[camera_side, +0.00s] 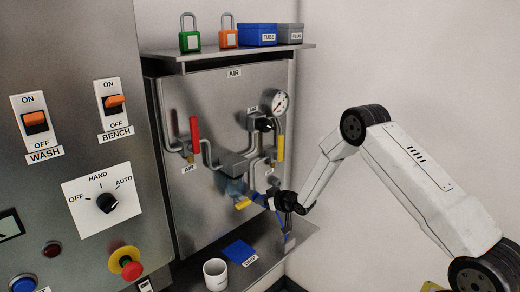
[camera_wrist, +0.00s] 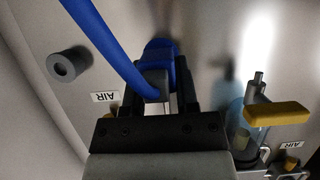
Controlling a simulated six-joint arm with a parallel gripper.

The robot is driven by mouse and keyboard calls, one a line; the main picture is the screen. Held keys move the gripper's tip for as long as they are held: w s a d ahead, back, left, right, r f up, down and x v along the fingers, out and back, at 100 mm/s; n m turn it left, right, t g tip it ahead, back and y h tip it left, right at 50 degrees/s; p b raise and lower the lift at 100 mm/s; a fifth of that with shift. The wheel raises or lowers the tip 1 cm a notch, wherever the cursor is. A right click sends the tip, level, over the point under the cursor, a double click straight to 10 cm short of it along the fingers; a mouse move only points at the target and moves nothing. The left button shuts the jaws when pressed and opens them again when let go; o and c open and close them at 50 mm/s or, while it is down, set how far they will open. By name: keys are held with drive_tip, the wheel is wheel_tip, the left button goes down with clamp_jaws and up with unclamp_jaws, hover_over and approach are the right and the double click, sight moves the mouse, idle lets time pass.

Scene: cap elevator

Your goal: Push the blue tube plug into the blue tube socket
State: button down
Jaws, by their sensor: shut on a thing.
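My gripper (camera_wrist: 158,92) is shut on the grey plug end of the blue tube (camera_wrist: 150,80). The blue tube (camera_wrist: 98,38) runs from the plug to the top left of the wrist view. A blue round fitting (camera_wrist: 160,48), which looks like the blue socket, is on the panel straight beyond the plug. The plug lines up with it and overlaps it in view; I cannot tell whether they touch or how deep the plug sits. In the side view my gripper (camera_side: 278,201) is at the lower right of the metal panel, and the socket is hard to make out.
A grey round fitting (camera_wrist: 70,64) stands left on the panel. A yellow valve handle (camera_wrist: 278,113) and a clear bluish bowl (camera_wrist: 236,125) are close on the right. Below, the shelf holds a white mug (camera_side: 215,274) and a blue cloth (camera_side: 240,251).

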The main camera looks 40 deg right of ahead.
drive_tip(key=shift+w, duration=0.4)
idle(0.4)
drive_tip(key=shift+c, duration=1.4)
unclamp_jaws()
drive_tip(key=v, duration=0.7)
drive_tip(key=shift+s+a+r, duration=0.1)
